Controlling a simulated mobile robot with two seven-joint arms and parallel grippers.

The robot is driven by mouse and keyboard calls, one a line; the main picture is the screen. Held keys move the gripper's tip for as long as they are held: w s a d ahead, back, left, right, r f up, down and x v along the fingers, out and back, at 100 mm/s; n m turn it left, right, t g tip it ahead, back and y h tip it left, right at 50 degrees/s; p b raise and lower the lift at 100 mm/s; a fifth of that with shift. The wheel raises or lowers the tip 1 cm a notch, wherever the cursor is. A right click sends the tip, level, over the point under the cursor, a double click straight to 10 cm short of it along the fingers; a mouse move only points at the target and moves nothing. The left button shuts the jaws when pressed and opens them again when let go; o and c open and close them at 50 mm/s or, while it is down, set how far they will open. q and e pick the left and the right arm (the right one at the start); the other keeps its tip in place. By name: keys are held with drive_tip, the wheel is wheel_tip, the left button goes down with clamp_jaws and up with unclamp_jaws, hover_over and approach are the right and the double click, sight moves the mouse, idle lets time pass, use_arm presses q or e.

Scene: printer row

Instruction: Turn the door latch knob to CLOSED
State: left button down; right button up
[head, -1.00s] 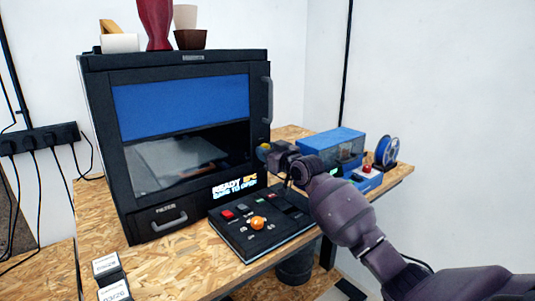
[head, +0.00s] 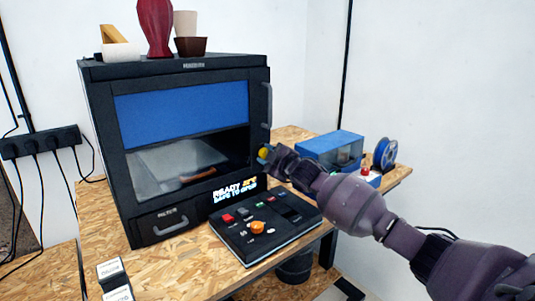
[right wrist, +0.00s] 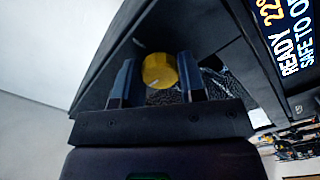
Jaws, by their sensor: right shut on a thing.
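The door latch knob (head: 263,152) is a yellow round knob at the right front edge of the black printer (head: 190,67), below the door handle (head: 267,106). In the right wrist view the knob (right wrist: 158,70) sits between the two dark fingers, with a pale pointer mark near its lower edge. My right gripper (head: 268,154) is shut on the knob; its fingers also show in the right wrist view (right wrist: 160,82). The printer door (head: 185,140) looks flush with the front. Any latch lettering is hidden or too small to read. My left gripper is not in view.
A control panel (head: 238,242) with buttons and an orange knob (head: 257,227) lies in front of the printer. A lit display (head: 235,190) reads READY. A blue-lidded box (head: 338,142) and a blue spool (head: 386,153) stand behind my right arm. Cups and a red vase (head: 155,25) stand on top.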

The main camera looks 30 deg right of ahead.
drive_tip(key=shift+n, duration=0.5)
drive_tip(key=o, duration=0.9)
drive_tip(key=shift+s+d+b, duration=0.2)
drive_tip(key=shift+s+b, duration=0.1)
drive_tip(key=shift+s, duration=2.4)
drive_tip(key=shift+s+d+b, duration=0.2)
drive_tip(key=shift+s+b, duration=0.05)
drive_tip(key=shift+s, duration=2.45)
